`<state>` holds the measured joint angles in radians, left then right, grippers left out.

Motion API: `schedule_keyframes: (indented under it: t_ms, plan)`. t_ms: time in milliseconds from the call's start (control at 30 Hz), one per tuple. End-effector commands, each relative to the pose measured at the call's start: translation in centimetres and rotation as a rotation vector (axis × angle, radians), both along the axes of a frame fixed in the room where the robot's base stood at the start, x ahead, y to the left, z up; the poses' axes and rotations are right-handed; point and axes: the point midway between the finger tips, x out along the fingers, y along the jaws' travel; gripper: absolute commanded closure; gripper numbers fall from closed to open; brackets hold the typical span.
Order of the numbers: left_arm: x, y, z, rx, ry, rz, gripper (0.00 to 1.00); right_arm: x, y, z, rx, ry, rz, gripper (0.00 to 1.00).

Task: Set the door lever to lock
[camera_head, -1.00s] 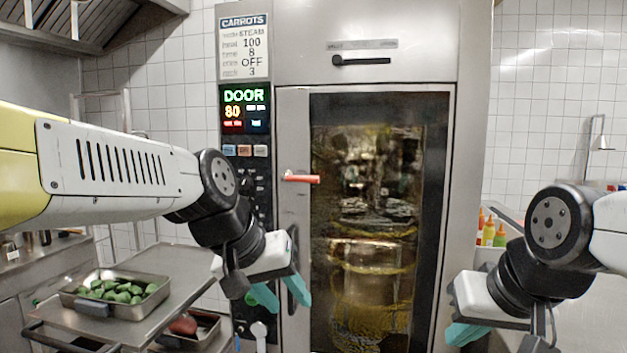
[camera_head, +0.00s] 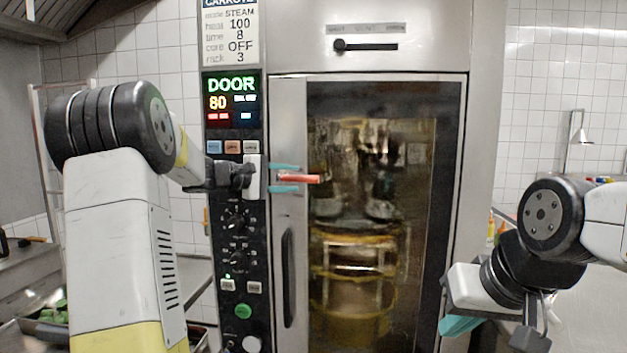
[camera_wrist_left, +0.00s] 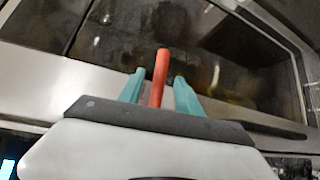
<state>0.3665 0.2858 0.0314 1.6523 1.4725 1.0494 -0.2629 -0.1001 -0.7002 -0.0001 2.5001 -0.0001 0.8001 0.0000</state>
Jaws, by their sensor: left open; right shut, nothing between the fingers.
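The red door lever (camera_head: 304,179) sticks out level to the right from the steel left edge of the oven door (camera_head: 290,130). My left gripper (camera_head: 285,178) is open at the lever, with one teal finger above it and one below. In the left wrist view the red lever (camera_wrist_left: 160,75) stands between the two teal fingertips (camera_wrist_left: 158,82), with gaps on both sides. My right gripper (camera_head: 462,325) is shut and empty, low at the right in front of the oven's right side, with its fingers partly hidden.
The control panel (camera_head: 238,215) with knobs and a display reading DOOR runs left of the door. A dark vertical handle (camera_head: 288,277) is below the lever. A vent slider (camera_head: 365,45) is above the door. A tray of green vegetables (camera_head: 50,318) is at the lower left.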

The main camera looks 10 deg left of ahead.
Motion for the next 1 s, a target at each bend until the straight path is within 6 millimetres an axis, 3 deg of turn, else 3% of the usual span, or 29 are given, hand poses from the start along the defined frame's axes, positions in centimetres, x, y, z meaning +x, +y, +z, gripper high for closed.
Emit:
schedule_keyframes:
  t_ms: [300, 667, 900, 1000]
  plan:
    - [3.2, -3.3, -0.7, 0.001, 0.001, -0.001, 0.59, 0.0, 0.0, 0.0, 0.0, 0.0, 0.0, 1.0]
    - [3.7, -3.8, -0.8, 0.001, 0.001, 0.0, 0.59, 0.0, 0.0, 0.0, 0.0, 0.0, 0.0, 1.0]
    - [3.7, -3.8, -0.8, 0.001, 0.001, 0.0, 1.0, 0.0, 0.0, 0.0, 0.0, 0.0, 0.0, 1.0]
    - [3.7, -3.8, -0.8, 0.001, 0.001, 0.0, 1.0, 0.0, 0.0, 0.0, 0.0, 0.0, 0.0, 1.0]
